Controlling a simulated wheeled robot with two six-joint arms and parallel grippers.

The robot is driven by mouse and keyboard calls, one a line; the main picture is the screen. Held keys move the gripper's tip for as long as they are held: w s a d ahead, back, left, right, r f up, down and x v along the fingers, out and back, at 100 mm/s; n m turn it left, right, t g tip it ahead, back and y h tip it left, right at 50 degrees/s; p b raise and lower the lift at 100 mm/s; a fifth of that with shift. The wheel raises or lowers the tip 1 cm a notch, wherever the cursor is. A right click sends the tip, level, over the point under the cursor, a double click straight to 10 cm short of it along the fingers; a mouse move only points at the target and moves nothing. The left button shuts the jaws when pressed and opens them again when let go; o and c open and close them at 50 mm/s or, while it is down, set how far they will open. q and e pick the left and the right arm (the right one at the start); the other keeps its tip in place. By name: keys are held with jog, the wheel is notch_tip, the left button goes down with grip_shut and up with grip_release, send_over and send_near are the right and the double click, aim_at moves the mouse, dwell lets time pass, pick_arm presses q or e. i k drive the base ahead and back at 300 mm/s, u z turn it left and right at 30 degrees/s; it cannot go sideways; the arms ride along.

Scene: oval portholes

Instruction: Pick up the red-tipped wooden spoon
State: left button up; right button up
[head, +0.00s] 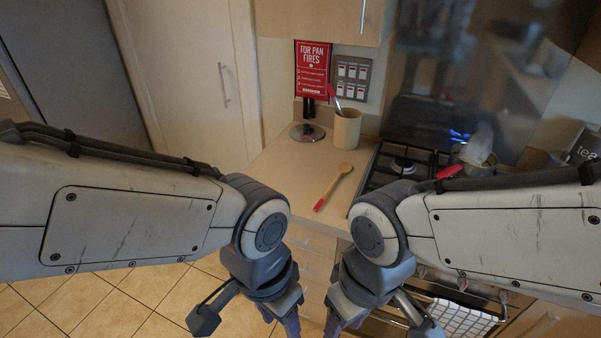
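The red-tipped wooden spoon (335,184) lies flat on the light wooden counter (290,185), left of the stove. Its bowl points toward the back and its red handle tip (318,206) toward the front edge. My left gripper (247,318) hangs at the bottom of the head view, in front of and below the spoon. Its fingers are spread, with nothing seen between them. My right gripper (384,318) hangs lower right of the spoon, also spread and seemingly empty. The lowest finger parts are cut off by the frame.
A beige crock (347,128) with a red-handled utensil and a round lid (307,132) stand at the counter's back. A checked towel (460,322) hangs from the oven rail. The counter around the spoon is clear.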

aim_at(344, 168)
jog(key=z, duration=0.05)
jog(key=i, duration=1)
jog(key=z, duration=0.55)
